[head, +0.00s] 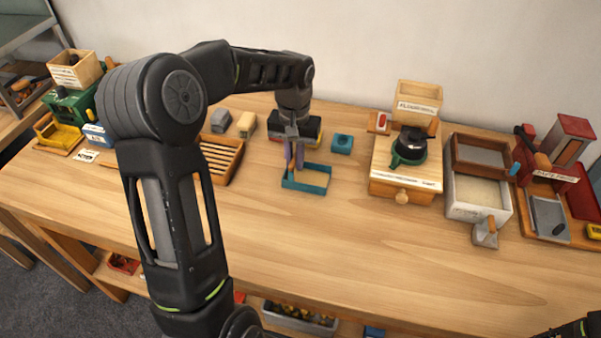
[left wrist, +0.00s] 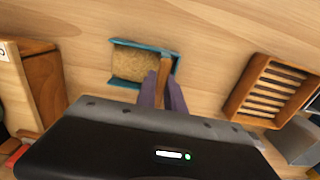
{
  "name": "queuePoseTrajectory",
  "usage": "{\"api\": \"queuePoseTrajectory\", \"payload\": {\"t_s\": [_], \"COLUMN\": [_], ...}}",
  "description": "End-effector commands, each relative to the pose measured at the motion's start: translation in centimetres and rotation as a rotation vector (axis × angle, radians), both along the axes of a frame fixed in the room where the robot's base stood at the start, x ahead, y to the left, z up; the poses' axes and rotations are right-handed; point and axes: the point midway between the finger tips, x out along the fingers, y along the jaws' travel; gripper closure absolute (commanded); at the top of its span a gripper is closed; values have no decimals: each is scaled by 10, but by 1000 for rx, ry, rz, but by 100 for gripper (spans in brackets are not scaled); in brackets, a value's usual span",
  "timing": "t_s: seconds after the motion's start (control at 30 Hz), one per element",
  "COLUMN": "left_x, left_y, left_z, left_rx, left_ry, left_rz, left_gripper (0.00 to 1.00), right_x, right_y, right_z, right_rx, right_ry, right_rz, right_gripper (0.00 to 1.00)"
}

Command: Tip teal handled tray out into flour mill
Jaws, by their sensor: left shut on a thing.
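The teal tray (head: 304,187) is low over or on the table, left of the mill; I cannot tell whether it touches. In the left wrist view the tray (left wrist: 143,45) looks level and holds brown grainy stuff (left wrist: 135,67). My left gripper (head: 295,160) is shut on its upright wooden handle (left wrist: 164,68), with purple fingers on both sides. The flour mill (head: 407,168) is a wooden box with a labelled hopper (head: 418,97) on top, a dark round part with a green base in front of it, and a knobbed drawer.
A small teal block (head: 342,143) stands between tray and mill. A slatted wooden rack (head: 219,158) is left of the tray. A white bin (head: 477,211) and red-and-wood machine (head: 570,145) stand right of the mill. The table front is clear.

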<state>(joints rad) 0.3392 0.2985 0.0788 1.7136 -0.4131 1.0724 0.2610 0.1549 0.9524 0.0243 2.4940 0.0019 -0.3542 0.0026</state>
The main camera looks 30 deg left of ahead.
Motion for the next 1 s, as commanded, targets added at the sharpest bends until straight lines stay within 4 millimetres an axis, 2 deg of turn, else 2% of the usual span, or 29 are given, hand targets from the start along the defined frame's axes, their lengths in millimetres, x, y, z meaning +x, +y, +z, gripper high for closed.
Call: {"api": "queuePoseTrajectory", "payload": {"t_s": [0.1,0.57,1.0], "left_x": [0,0,0], "left_y": [0,0,0], "left_z": [0,2,38], "left_rx": [0,0,1], "left_ry": [0,-1,-2], "left_rz": [0,0,0], "left_gripper": [100,100,100], "right_x": [0,0,0], "right_y": [0,0,0], "right_z": [0,2,28], "right_rx": [0,0,0], "right_ry": [0,0,0], "right_rz": [0,0,0], "right_gripper": [64,64,64]}}
